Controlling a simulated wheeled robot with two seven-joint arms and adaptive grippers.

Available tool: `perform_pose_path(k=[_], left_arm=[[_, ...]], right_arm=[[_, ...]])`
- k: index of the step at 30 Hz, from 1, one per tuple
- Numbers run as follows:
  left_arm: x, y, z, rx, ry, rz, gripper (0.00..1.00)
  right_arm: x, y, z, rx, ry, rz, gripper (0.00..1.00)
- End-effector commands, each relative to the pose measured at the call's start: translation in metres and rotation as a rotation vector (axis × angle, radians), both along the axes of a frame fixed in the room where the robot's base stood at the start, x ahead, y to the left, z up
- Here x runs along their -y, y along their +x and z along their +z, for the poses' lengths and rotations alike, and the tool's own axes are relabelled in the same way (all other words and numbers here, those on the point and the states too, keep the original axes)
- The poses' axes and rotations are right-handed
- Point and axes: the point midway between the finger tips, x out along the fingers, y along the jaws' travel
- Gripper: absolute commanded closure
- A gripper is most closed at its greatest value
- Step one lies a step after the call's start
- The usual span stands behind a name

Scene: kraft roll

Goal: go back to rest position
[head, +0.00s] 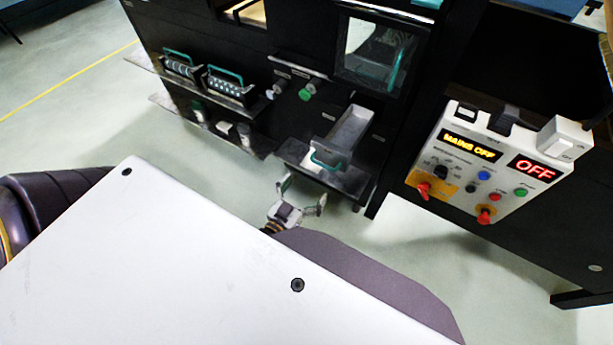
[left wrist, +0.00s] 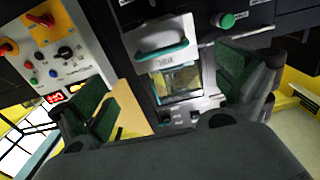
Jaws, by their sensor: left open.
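My left gripper (head: 301,196) is in the lower middle of the head view, past the edge of my white body panel. Its fingers are spread and nothing is between them. It is in front of and a little below a metal tray with a green handle (head: 328,159) on the black machine, apart from it. In the left wrist view the two green-padded fingers of the gripper (left wrist: 166,92) stand wide apart, with the handled tray (left wrist: 163,48) seen beyond them. My right gripper is in neither view.
The black machine front has shelves with green-handled racks (head: 225,84) and green and grey knobs (head: 305,94). A control panel (head: 490,165) at right reads "MAINS OFF" and "OFF", with red switches. Pale floor (head: 75,95) is open at left.

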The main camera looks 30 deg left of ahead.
Motion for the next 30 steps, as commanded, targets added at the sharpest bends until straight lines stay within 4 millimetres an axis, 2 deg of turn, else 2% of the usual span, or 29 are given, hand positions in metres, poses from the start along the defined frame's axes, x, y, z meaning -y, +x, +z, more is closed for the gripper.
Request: perform_pose_path(k=[11,16,20,30], left_arm=[[0.000,0.000,-0.001,-0.002,0.000,0.000,0.00],[0.002,0.000,-0.016,-0.030,0.001,-0.006,0.00],[0.005,-0.002,-0.047,-0.088,0.002,-0.016,0.00],[0.018,-0.021,-0.167,-0.327,0.016,-0.057,0.00]], right_arm=[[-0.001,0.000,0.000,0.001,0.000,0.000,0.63],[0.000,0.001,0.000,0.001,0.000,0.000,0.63],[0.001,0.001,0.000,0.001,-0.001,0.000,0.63],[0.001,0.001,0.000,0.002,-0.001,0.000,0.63]])
